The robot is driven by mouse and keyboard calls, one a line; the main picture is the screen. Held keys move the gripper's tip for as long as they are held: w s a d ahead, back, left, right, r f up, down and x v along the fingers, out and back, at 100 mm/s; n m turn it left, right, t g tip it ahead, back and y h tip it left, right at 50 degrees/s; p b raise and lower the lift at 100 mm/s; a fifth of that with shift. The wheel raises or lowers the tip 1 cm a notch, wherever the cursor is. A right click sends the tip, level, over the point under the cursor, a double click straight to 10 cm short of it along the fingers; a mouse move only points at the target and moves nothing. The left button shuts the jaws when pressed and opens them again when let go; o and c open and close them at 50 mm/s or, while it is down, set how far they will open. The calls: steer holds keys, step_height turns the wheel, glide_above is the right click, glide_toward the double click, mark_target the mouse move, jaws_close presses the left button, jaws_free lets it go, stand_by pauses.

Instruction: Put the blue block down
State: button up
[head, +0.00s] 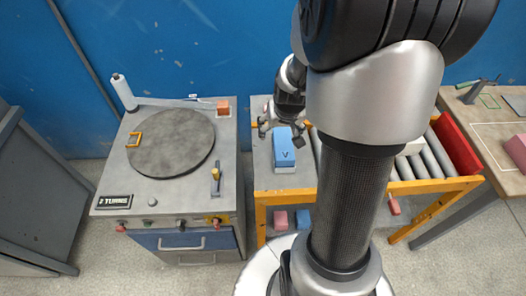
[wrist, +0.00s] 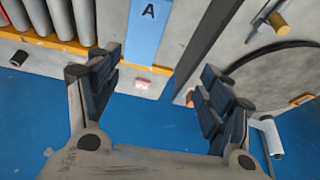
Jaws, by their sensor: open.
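The blue block (head: 284,152), with a dark letter on its face, sits on a pale base on the grey top of the yellow-framed bench. In the wrist view the blue block (wrist: 147,32) shows its letter A beyond and between my fingers. My gripper (head: 281,134) is at the far end of the block, with its fingers apart. In the wrist view my gripper (wrist: 161,64) is wide open, with nothing between its fingertips. The fingers look clear of the block there.
Left of the bench stands a machine with a round grey turntable (head: 171,143) and a small orange-brown block (head: 223,107). Grey rollers (head: 430,160), a white block (head: 412,147) and a red panel (head: 455,144) are to the right. Pink (head: 280,220) and blue (head: 303,218) blocks lie lower down.

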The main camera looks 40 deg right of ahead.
steer(key=s+a+r+n+y, duration=0.1)
steer(key=s+a+r+n, duration=0.25)
steer(key=a+r, duration=0.8)
steer(key=s+a+r+n+y, duration=0.1)
steer(key=s+a+r, duration=0.4)
steer(key=s+a, duration=0.5)
steer(key=s+n, duration=0.1)
steer(key=s, duration=0.2)
steer(key=shift+t, duration=0.3)
